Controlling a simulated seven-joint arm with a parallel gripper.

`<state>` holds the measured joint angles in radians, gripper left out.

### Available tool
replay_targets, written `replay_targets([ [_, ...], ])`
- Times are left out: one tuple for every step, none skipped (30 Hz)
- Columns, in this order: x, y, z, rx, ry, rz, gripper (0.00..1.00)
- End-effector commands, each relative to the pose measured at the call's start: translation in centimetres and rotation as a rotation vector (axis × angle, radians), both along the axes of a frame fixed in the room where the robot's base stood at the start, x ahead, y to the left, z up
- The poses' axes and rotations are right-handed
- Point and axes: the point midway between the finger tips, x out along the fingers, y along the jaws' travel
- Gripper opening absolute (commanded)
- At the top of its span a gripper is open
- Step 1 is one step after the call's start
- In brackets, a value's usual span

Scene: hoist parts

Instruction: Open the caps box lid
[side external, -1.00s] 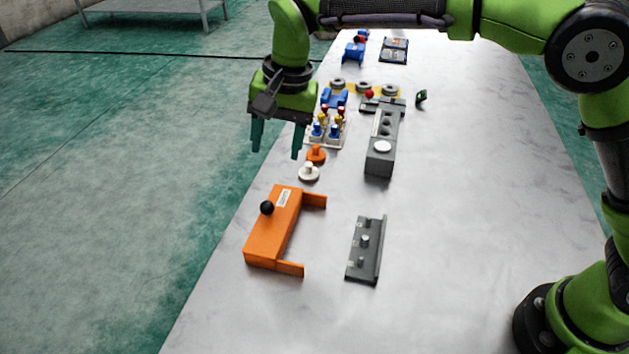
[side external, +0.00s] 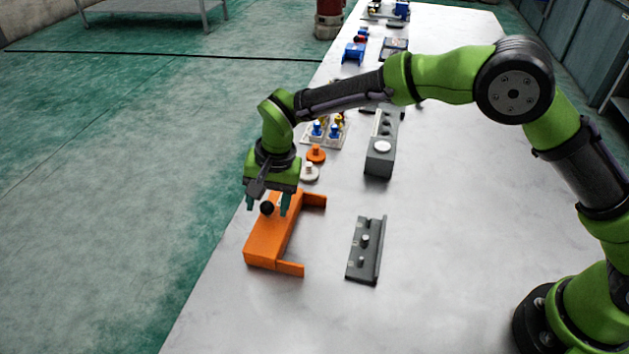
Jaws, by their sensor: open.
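The caps box appears to be the orange box (side external: 270,243) near the table's left edge. A black ball knob (side external: 267,208) sits on its top, and two orange arms stick out to the right at its ends. My gripper (side external: 267,206) is open, with its teal fingers pointing down at the knob. One finger shows to the left of the knob and one to the right. I cannot tell whether either touches it. The label on the box top is hidden behind my gripper. The lid looks closed.
A grey bracket with pegs (side external: 366,250) lies right of the box. A white cap (side external: 310,173) and an orange cap (side external: 316,154) stand just behind the box. A grey block (side external: 380,160) stands farther back.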

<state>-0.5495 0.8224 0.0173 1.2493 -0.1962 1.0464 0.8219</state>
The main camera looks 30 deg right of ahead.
Motion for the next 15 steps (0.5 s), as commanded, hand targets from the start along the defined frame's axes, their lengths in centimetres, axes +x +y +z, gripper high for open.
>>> replay_targets([
  [0.01, 0.01, 0.01, 0.0, 0.0, 0.0, 0.56],
  [0.0, 0.01, 0.01, 0.0, 0.0, 0.0, 0.56],
  [0.0, 0.0, 0.02, 0.0, 0.0, 0.0, 0.56],
  [0.01, 0.01, 0.02, 0.0, 0.0, 0.0, 0.56],
  [0.0, 0.0, 0.03, 0.0, 0.0, 0.0, 0.52],
  [0.0, 0.0, 0.03, 0.0, 0.0, 0.0, 0.46],
  [0.01, 0.0, 0.03, 0.0, 0.0, 0.0, 0.41],
  [0.0, 0.0, 0.04, 0.0, 0.0, 0.0, 0.36],
  [0.0, 0.0, 0.04, 0.0, 0.0, 0.001, 0.3],
  [0.01, 0.0, 0.04, 0.0, 0.0, 0.001, 0.26],
  [0.01, -0.01, 0.05, 0.0, 0.0, 0.001, 0.21],
  [0.01, 0.0, 0.05, 0.0, 0.0, 0.001, 0.15],
  [0.01, 0.0, 0.05, 0.0, 0.0, 0.001, 0.1],
  [0.01, 0.0, 0.05, 0.0, 0.0, 0.001, 0.06],
  [0.01, 0.0, 0.05, 0.001, -0.001, 0.001, 0.0],
])
